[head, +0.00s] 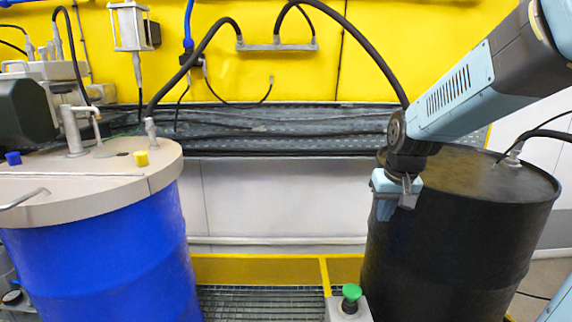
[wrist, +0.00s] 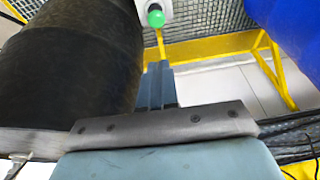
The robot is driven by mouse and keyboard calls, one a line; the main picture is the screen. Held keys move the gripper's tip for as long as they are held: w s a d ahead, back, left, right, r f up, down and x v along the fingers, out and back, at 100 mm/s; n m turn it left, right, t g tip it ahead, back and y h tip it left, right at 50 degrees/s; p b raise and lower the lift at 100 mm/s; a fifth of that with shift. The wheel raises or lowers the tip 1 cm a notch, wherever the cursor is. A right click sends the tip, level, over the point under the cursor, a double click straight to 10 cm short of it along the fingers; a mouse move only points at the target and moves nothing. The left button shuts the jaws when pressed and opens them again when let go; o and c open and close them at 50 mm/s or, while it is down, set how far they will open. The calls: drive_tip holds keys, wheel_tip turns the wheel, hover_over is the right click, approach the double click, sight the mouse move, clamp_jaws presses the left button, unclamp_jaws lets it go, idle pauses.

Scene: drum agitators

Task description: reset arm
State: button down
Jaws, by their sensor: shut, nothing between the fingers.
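My gripper (head: 385,209) is at the end of my light blue and black arm, on the right in the head view. It points down beside the left side of the black drum (head: 455,235), near its top rim. Whether it touches the drum, I cannot tell. In the wrist view the fingers of my gripper (wrist: 157,85) are together with nothing between them. The black drum (wrist: 70,70) fills the left of that view.
A green button (head: 351,292) on a grey box stands low between the drums. The blue drum (head: 100,260) with its beige lid is on the left. A cable tray (head: 280,130) and black hoses run along the yellow wall. The gap between the drums is mostly open.

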drive_tip(key=s+r+t, duration=0.1)
drive_tip(key=s+r, duration=0.2)
drive_tip(key=s, duration=0.5)
drive_tip(key=s+r+t, duration=0.1)
drive_tip(key=s+r, duration=0.3)
drive_tip(key=s, duration=0.4)
drive_tip(key=shift+d+r+h, duration=0.2)
drive_tip(key=shift+d+h, duration=0.1)
